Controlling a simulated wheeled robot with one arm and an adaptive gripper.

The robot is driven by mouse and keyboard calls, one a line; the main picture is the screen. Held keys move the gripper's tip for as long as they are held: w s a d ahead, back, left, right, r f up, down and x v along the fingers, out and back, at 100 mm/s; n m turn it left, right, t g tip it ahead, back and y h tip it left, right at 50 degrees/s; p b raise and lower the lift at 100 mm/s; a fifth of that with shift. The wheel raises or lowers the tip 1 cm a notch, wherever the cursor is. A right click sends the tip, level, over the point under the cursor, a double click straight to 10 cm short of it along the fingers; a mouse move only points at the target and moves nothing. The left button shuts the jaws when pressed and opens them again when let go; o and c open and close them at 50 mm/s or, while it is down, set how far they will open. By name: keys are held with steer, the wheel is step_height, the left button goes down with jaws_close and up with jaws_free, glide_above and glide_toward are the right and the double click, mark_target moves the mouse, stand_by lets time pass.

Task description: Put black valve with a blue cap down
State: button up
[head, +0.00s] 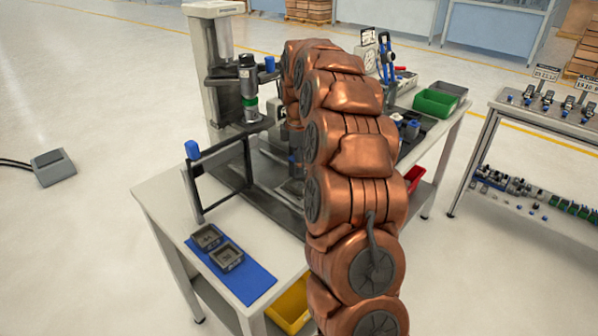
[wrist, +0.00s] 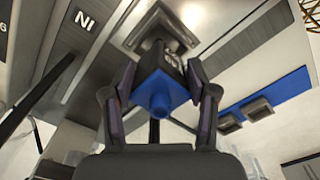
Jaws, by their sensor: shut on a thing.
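The black valve with a blue cap (wrist: 160,93) is between the two fingers of my gripper (wrist: 158,75) in the wrist view. My gripper is shut on it, with one finger on each side, and the blue cap points toward the camera. Beyond the valve is a grey square fixture (wrist: 133,37) on a metal plate. The valve overlaps this fixture in the picture; I cannot tell whether they touch. In the head view my copper arm covers most of the gripper area, so the held valve cannot be clearly made out there.
A blue mat (head: 262,283) with two grey square holders (head: 226,257) lies at the table's front corner. A black frame with a blue knob (head: 193,150) and a press (head: 248,85) stand on the table. A green bin (head: 434,103) is at the back right.

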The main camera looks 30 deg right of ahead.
steer(key=shift+f+p, duration=0.5)
steer(key=shift+f, duration=1.15)
steer(key=shift+f, duration=0.15)
steer(key=o, duration=1.2)
step_height(320, 180, up, 12)
steer(key=shift+f+b, duration=0.25)
steer(key=shift+b, duration=0.95)
steer(key=shift+r, duration=0.35)
